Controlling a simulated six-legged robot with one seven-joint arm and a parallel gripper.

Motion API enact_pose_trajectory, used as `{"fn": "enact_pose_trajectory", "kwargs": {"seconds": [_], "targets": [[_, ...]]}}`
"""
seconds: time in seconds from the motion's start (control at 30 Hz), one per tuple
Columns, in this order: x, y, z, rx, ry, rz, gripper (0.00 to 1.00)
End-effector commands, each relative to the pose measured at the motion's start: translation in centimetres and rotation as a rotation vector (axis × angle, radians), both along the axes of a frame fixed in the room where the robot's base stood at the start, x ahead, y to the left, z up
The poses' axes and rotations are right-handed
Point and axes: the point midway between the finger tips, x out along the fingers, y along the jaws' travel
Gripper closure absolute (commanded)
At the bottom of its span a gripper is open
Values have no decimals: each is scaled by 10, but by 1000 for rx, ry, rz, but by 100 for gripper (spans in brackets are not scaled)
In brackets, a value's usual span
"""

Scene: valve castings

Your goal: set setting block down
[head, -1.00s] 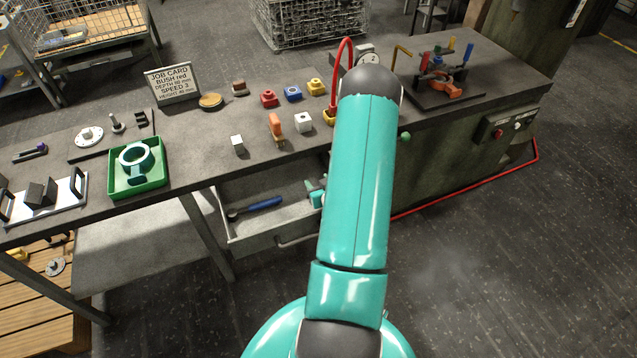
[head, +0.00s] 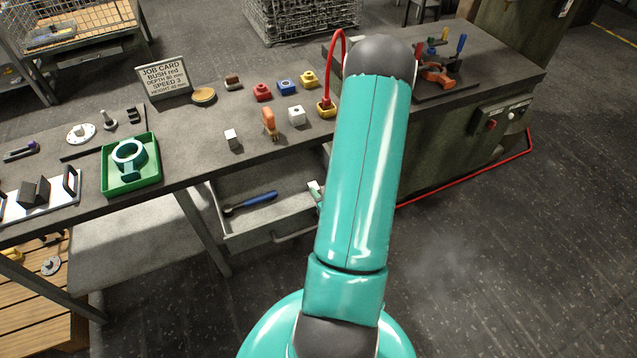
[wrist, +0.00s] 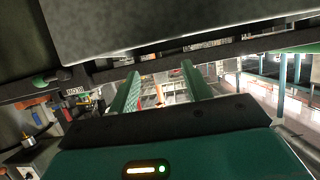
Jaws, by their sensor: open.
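Two pale blocks stand on the bench: a narrow one (head: 232,139) with a light top and a squarer white one (head: 297,115) with a dark mark on top. I cannot tell which, if either, is the setting block. My gripper (wrist: 165,82) shows two green fingers spread apart in the wrist view, with nothing clearly held between them. In the head view my arm hides most of the gripper. A small pale and teal part shows beside the arm, at the open drawer (head: 275,222) below the bench front.
An orange-handled piece (head: 269,123) stands between the blocks. Red (head: 262,92), blue (head: 286,88) and yellow (head: 308,79) pieces stand behind. A green tray (head: 131,176) with a ring-shaped casting and a job card (head: 163,78) are to the left. The drawer holds a blue-handled tool (head: 250,204).

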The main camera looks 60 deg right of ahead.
Motion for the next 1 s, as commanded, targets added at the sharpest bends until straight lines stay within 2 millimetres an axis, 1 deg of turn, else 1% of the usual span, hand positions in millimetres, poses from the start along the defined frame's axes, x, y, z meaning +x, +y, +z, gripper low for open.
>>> {"fn": "enact_pose_trajectory", "kwargs": {"seconds": [0.03, 0.13, 0.33, 0.43, 0.53, 0.67, 0.7, 0.77, 0.87, 0.97, 1.0], "targets": [[-5, 3, 2, 1, 1, 0, 51], [-10, 6, 5, 0, 0, 0, 51], [-11, 6, 6, -2, 1, 1, 51], [-4, 6, 11, -9, 15, 13, 51], [14, 5, 24, -23, 64, 40, 51], [49, 10, 54, -48, 161, 86, 51], [60, 14, 65, -55, 192, 98, 51], [75, 21, 82, -63, 235, 112, 51], [97, 39, 113, -70, 297, 133, 51], [114, 62, 144, -68, 351, 150, 51], [119, 74, 156, -66, 370, 158, 51]]}}
